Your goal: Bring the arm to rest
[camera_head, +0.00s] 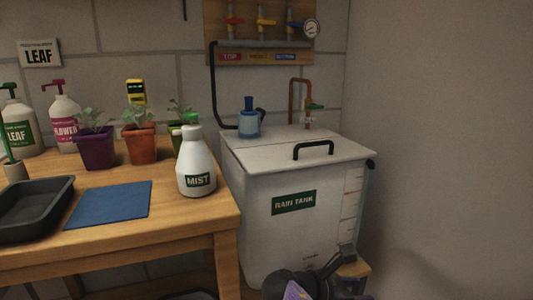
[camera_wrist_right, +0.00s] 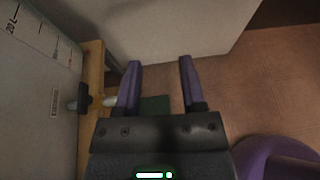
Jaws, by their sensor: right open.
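My right gripper (camera_wrist_right: 159,78) is open in the right wrist view, with its two purple fingers apart and nothing between them. Below the fingers are the brown floor and a dark green patch. Part of my right arm shows at the bottom of the head view, dark with a purple piece, in front of the white rain tank (camera_head: 255,225). The fingertips cannot be made out there. My left gripper is in neither view.
A wooden bench (camera_head: 190,222) at left holds a white MIST bottle (camera_head: 195,165), a blue mat (camera_head: 108,204), a black tray (camera_head: 65,187), potted seedlings and pump bottles. The tank's lid has a black handle (camera_head: 313,144). A bare wall (camera_head: 440,130) stands at right.

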